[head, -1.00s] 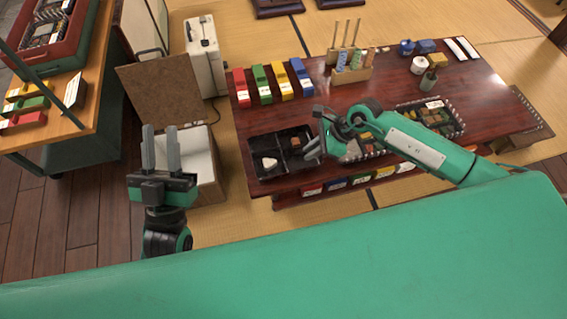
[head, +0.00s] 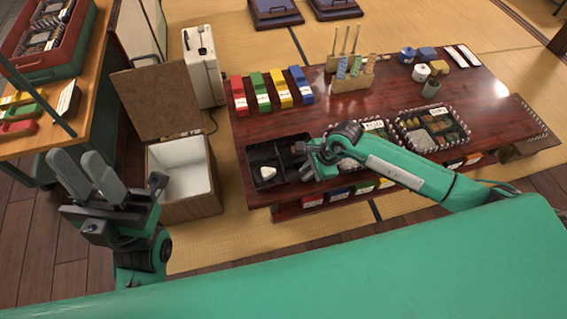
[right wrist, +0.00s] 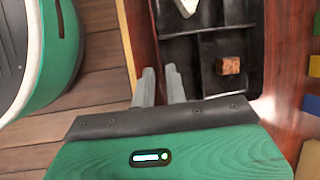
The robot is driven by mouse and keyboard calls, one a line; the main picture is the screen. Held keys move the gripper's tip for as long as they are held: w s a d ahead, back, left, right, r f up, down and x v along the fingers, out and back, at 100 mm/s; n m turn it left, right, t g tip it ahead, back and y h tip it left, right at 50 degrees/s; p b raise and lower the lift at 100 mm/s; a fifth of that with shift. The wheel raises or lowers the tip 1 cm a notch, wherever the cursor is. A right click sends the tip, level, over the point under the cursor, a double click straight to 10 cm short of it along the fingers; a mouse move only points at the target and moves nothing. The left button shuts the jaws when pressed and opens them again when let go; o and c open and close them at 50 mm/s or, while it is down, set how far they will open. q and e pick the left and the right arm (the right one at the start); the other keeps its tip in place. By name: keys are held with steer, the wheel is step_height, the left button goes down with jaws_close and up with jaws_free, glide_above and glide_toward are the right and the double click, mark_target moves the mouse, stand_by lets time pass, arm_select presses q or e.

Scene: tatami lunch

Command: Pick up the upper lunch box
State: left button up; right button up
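A black divided lunch box (head: 252,177) lies at the left end of the dark red table, holding a white rice-ball-like piece (head: 267,172) and a brown cube (right wrist: 228,65). Two filled lunch boxes with striped rims lie to its right: one (head: 388,122) partly behind my right arm, the other (head: 466,143) further right. My right gripper (head: 308,166) is at the black box's right side. In the right wrist view its fingers (right wrist: 160,88) are apart, near the box wall; contact cannot be told. My left gripper (head: 88,176) is open and empty, left of the table.
An open white-lined box (head: 187,170) with a raised brown lid stands left of the table. Coloured cases (head: 262,90), a wooden holder with bottles (head: 352,80) and small containers (head: 420,72) stand at the table's back. A side counter (head: 88,85) is at the far left.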

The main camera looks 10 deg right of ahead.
steer(key=b+x, duration=0.2)
steer(key=x, duration=0.3)
jaws_close()
steer(key=shift+r, duration=0.15)
